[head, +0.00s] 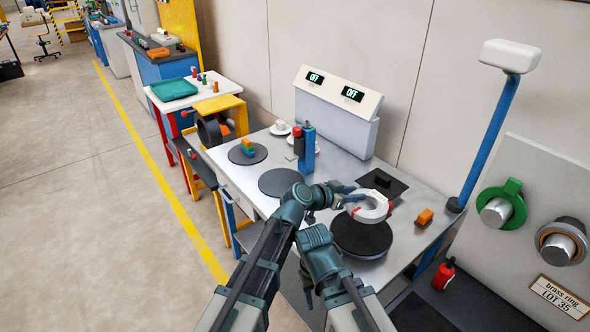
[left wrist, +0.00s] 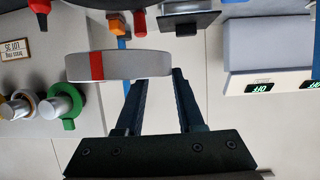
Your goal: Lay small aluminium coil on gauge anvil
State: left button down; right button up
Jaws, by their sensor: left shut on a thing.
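The small aluminium coil (head: 376,212), a silver ring with red strap bands, is held above the round dark pad at the right of the steel bench. In the left wrist view the coil (left wrist: 138,65) shows edge-on with one red band. My left gripper (head: 350,197) is shut on the coil's rim; its fingers (left wrist: 158,82) meet the coil's right part. A dark square plate (head: 402,187) with a dark block on it lies just behind the coil. I cannot tell surely whether it is the gauge anvil. My right arm is folded low at the front; its fingertips are not visible.
The round dark pad (head: 361,242) lies below the coil. A blue post tool (head: 307,150) stands behind my left wrist. A grey console (head: 337,110) with two OFF displays stands behind. A rack (head: 545,195) holds green and brass rings.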

aim_at(281, 182)
jog(key=i+j, duration=0.3)
jog(key=j, duration=0.15)
jog(key=i+j, duration=0.65)
jog(key=j, duration=0.25)
